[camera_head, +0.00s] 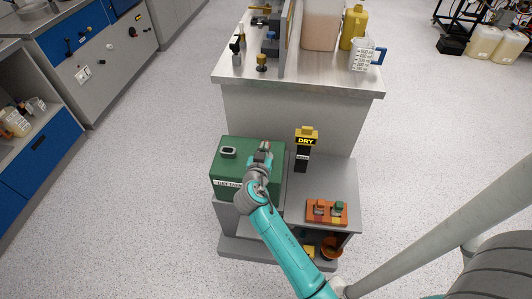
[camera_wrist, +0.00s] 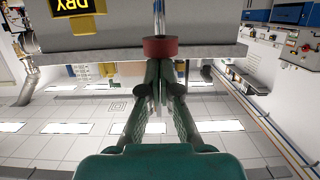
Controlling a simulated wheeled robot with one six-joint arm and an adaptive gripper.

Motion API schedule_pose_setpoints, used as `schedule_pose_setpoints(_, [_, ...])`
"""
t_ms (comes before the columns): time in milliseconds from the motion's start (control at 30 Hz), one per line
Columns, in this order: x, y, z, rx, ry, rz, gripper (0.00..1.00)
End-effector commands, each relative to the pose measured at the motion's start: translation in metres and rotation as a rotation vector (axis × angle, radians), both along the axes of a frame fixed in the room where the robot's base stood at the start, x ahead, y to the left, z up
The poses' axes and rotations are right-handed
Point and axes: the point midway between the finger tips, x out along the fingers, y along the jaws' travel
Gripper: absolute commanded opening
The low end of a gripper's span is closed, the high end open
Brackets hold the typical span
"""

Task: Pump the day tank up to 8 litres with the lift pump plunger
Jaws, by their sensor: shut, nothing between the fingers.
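The green day tank (camera_head: 226,178) with a "DAY TANK" label stands on the low grey stand in the head view. My gripper (camera_head: 265,148) is over the tank's right side. In the wrist view my gripper (camera_wrist: 157,68) has its two fingers together with nothing between them. A dark red knob on a shiny metal rod (camera_wrist: 163,46), apparently the plunger, is just beyond the fingertips; I cannot tell whether they touch it. My arm hides part of the tank, and no level reading is legible.
A black post with a yellow "DRY" sign (camera_head: 306,141) stands right of the tank. An orange tray (camera_head: 316,214) with small parts sits on the stand's front right. Floor on both sides is clear.

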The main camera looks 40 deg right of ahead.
Motion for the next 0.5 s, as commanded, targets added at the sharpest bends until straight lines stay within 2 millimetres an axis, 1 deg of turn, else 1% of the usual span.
schedule_pose_setpoints(33, [-0.005,0.008,0.002,-0.001,0.000,0.003,0.00])
schedule_pose_setpoints(300, [-0.033,0.044,0.015,-0.002,-0.003,0.004,0.00])
schedule_pose_setpoints(500, [-0.047,0.061,0.021,-0.003,-0.003,0.002,0.00])
